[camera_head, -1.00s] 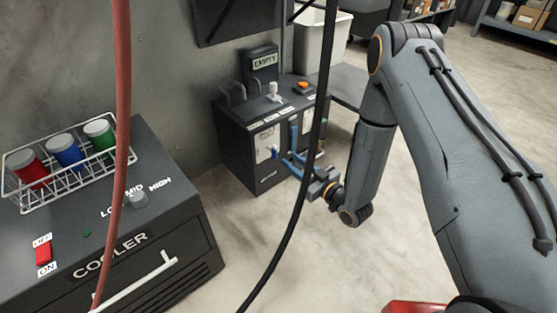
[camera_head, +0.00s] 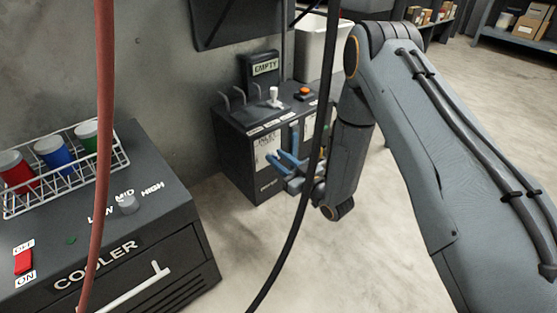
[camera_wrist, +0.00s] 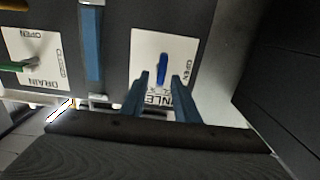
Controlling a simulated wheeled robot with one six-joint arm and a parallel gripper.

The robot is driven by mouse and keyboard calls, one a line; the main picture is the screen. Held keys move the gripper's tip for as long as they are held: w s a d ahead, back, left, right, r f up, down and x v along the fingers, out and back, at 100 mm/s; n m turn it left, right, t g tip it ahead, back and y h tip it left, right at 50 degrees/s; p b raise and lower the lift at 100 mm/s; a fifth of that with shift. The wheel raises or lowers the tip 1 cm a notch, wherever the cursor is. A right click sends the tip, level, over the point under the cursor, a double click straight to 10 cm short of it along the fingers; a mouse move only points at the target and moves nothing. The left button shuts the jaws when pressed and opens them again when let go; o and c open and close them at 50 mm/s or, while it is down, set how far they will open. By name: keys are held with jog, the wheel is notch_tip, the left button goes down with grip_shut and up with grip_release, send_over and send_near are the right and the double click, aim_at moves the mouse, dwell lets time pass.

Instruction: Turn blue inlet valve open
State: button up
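The blue inlet valve (camera_wrist: 162,69) is a small blue handle on a white plate (camera_wrist: 145,40) in the wrist view. The handle stands roughly upright in the picture; "OPEN" is printed to its right. My gripper (camera_wrist: 161,76) is open, with one blue finger on each side of the handle's lower end. I cannot tell whether the fingers touch it. The fingers partly cover the INLET label. In the head view my gripper (camera_head: 279,158) is at the front of the dark valve box (camera_head: 235,165), and the handle is not clearly visible.
A green drain valve (camera_wrist: 18,67) and a blue vertical bar (camera_wrist: 91,45) are left of the inlet plate. In the head view, a black cable (camera_head: 300,205) hangs before my arm, and the cooler (camera_head: 150,245) with bottles stands left. Floor (camera_head: 370,240) is clear in front.

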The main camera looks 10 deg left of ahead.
grip_shut()
jog(key=shift+s+n+p, duration=0.1)
jog(key=shift+n+p, duration=0.3)
jog(key=shift+p, duration=0.1)
jog(key=shift+s+a+r+n+p, duration=0.1)
jog(key=shift+n+p, duration=0.9)
jog(key=shift+p, duration=0.15)
jog(key=n+p, duration=0.4)
jog(key=shift+s+a, duration=0.15)
jog(key=shift+s, duration=0.05)
jog(key=n+p, duration=0.2)
jog(key=n, duration=0.1)
jog(key=f+n+p, duration=0.1)
jog(key=n+p, duration=0.2)
jog(key=n, duration=0.1)
jog(key=n+p, duration=0.2)
jog(key=n, duration=0.1)
jog(key=shift+s+a+f+n, duration=0.15)
jog(key=shift+f+n, duration=0.1)
jog(key=shift+n, duration=0.15)
jog(key=shift+f+n+p, duration=0.1)
jog(key=shift+n+p, duration=0.2)
jog(key=shift+p, duration=0.05)
